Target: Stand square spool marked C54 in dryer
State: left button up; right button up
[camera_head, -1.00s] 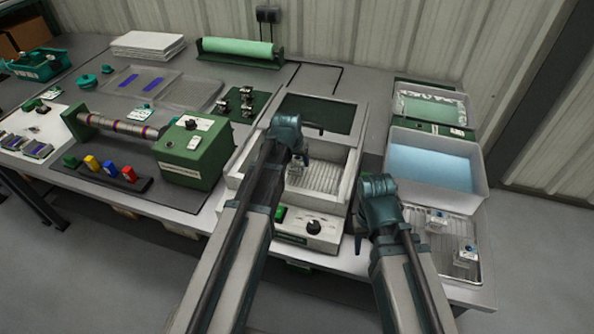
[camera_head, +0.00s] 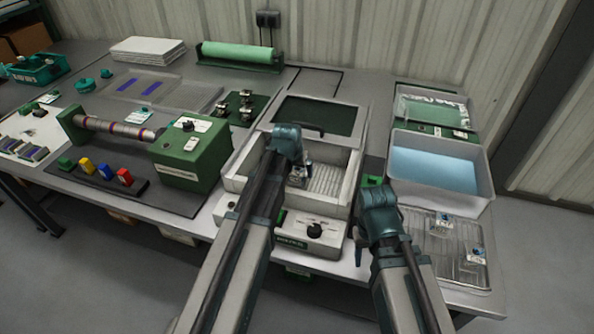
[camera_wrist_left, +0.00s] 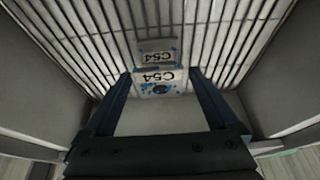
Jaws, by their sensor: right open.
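The square spool marked C54 (camera_wrist_left: 160,84) is small and pale, with bright blue bits and dark C54 lettering. My left wrist hides part of the dryer's left side. My right gripper (camera_head: 361,246) is open and empty, beside the dryer's right front; its fingers are mostly hidden.
A clear tray (camera_head: 420,232) with two more small spools (camera_head: 444,221) is at the right front. Behind it stands a bin with a light-blue inside (camera_head: 488,172). A green winding machine (camera_head: 196,150) stands left of the dryer. The dryer's walls close in around my left gripper.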

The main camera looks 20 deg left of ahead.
pick_arm(q)
jog(key=shift+r, duration=0.15)
pick_arm(e)
jog(key=shift+r, duration=0.1)
pick_arm(q)
jog(key=p+v, duration=1.2)
jog(key=s+d, duration=0.2)
jog(key=s+d+m+g, duration=0.1)
jog(key=s+d, duration=0.2)
jog(key=s+d+f+g, duration=0.1)
jog(key=s+d, duration=0.2)
jog(key=shift+s+f+m+b, duration=0.1)
jog(key=shift+s+m+b, duration=0.05)
jog(key=shift+m+b, duration=0.2)
jog(key=s+d+m+g+y, duration=0.1)
jog(key=s+d+g, duration=0.2)
jog(key=s, duration=0.8)
jog(key=d, duration=0.2)
jog(key=shift+d+m+y, duration=0.3)
jog(key=shift+m, duration=0.05)
pick_arm(e)
notch_tip(320, 180, up, 11)
pick_arm(q)
jog(key=shift+f, duration=0.1)
pick_arm(e)
jog(key=shift+r, duration=0.1)
